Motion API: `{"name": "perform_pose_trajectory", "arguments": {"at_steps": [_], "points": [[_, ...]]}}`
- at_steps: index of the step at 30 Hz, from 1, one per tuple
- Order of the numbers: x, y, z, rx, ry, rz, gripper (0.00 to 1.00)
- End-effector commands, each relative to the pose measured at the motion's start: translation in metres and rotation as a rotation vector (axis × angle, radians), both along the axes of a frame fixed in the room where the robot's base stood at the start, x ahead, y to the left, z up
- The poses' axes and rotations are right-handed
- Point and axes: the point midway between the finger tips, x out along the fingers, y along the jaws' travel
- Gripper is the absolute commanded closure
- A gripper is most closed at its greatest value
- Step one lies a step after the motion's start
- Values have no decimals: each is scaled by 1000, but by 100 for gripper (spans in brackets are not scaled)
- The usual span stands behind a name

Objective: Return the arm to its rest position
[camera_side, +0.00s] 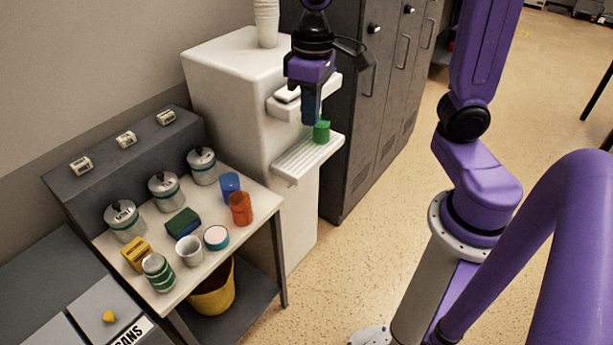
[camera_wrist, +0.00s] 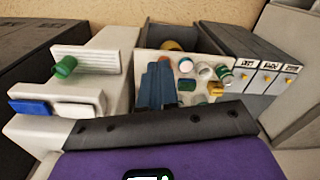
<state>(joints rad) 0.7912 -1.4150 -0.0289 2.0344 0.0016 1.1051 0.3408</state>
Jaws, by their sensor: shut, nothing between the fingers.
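My gripper (camera_side: 311,118) is shut and empty in the side view, fingers pointing down, in front of the white water dispenser (camera_side: 225,75). It hangs close above and slightly left of a green cup (camera_side: 322,132). In the wrist view my gripper's dark blue fingers (camera_wrist: 156,85) are together, with the table behind them. The green cup (camera_wrist: 65,67) is there to the left, on the dispenser's slatted drip tray (camera_wrist: 90,56). The drip tray (camera_side: 298,163) also shows in the side view. Whether the fingers touch the cup cannot be told from the side view.
A stack of white cups (camera_side: 266,22) stands on the dispenser. Grey lockers (camera_side: 365,125) rise just behind my gripper. The table (camera_side: 262,196) holds several canisters, a blue cup (camera_side: 230,186), an orange cup (camera_side: 241,209) and a white mug (camera_side: 189,250). Open floor (camera_side: 385,220) lies to the right.

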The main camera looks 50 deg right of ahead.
Motion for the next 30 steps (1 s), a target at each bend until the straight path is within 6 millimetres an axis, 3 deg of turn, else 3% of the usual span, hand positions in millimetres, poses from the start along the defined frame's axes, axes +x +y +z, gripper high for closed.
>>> {"name": "perform_pose_trajectory", "arguments": {"at_steps": [1,6,12,18,30], "points": [[-21,4,-5,-1,0,94,100],[-82,5,-24,-4,-4,399,100],[-135,-6,-43,-6,-6,684,100],[-156,-14,-53,-7,-9,809,100],[-157,-15,-53,-8,-8,817,100]]}}
